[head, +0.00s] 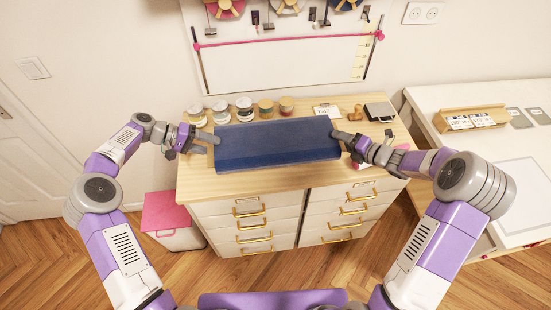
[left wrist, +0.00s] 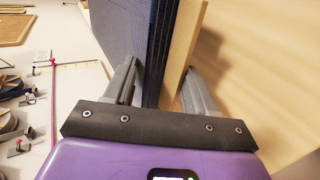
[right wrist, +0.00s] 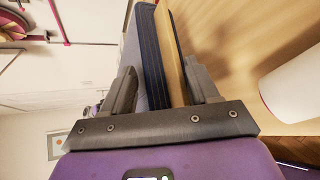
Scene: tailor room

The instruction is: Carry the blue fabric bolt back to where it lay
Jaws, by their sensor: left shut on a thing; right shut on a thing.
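The blue fabric bolt (head: 275,146) lies crosswise over the wooden top of the drawer cabinet (head: 205,184). My left gripper (head: 207,137) is shut on its left end and my right gripper (head: 343,141) is shut on its right end. In the left wrist view the fingers straddle the dark blue layers (left wrist: 150,40) and a pale wooden board along them. The right wrist view shows the same at the other end (right wrist: 153,60). I cannot tell whether the bolt touches the top or hangs just above it.
Several lidded jars (head: 244,108) stand in a row behind the bolt. A small card (head: 326,111) and a black box (head: 379,111) are at the back right. A pink-lidded bin (head: 166,211) stands left of the cabinet. A white table (head: 470,175) is at right.

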